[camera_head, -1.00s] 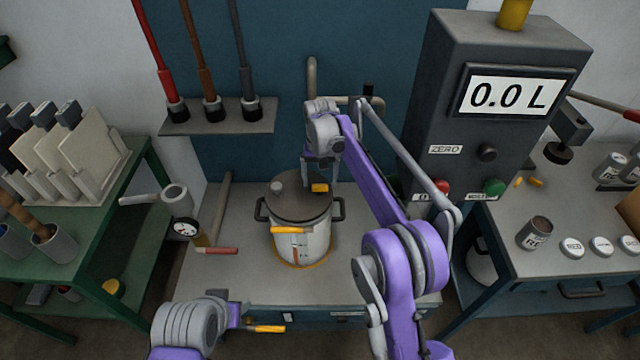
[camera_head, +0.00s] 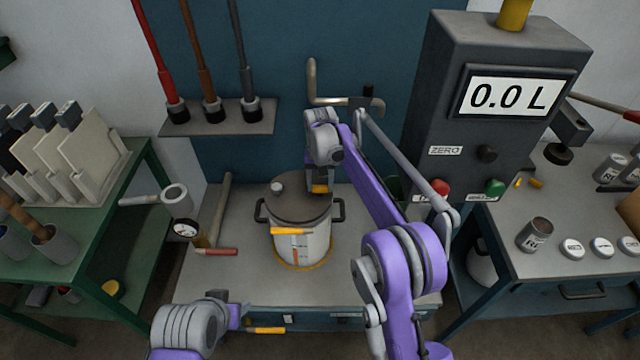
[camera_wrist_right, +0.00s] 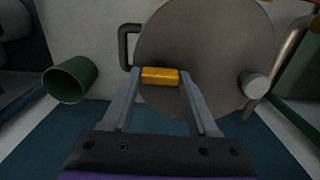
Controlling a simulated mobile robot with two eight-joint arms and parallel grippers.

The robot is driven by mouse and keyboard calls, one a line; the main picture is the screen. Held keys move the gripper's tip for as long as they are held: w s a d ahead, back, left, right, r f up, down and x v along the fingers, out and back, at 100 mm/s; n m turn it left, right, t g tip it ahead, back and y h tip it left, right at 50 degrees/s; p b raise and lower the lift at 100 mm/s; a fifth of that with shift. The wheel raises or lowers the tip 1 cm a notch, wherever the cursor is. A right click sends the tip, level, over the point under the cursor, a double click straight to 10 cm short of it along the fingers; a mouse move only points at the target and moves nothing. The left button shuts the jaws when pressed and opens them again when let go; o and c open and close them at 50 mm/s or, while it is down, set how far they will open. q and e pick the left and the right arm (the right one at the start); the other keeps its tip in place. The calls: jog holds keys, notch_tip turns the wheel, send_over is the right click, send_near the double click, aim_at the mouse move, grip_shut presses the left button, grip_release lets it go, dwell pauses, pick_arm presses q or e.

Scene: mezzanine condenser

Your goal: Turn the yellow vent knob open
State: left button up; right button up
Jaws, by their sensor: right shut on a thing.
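The yellow vent knob (camera_head: 320,188) is a small bar on the dark lid of a pale pot (camera_head: 303,243). My right gripper (camera_head: 320,186) has come down over the lid and is shut on the knob. In the right wrist view the yellow knob (camera_wrist_right: 160,77) lies between the two grey fingertips (camera_wrist_right: 159,82), with the round lid (camera_wrist_right: 205,55) behind it. My left gripper (camera_head: 250,322) is low at the front, near an orange-yellow bar; its fingers are too small to read.
A grey knob (camera_head: 278,187) stands on the lid, and dark side handles (camera_head: 338,208) stick out. A gauge (camera_head: 186,230) and a red-handled valve (camera_head: 216,251) sit left of the pot. A dark meter box (camera_head: 490,120) reading 0.0 L stands at right.

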jog(key=shift+n, duration=0.3)
jog(key=n, duration=0.3)
jog(key=shift+n, duration=0.3)
jog(key=n, duration=0.4)
jog(key=shift+n, duration=0.3)
jog(key=n, duration=0.4)
jog(key=shift+n+p, duration=0.3)
jog(key=shift+n, duration=2.2)
jog(key=o, duration=1.4)
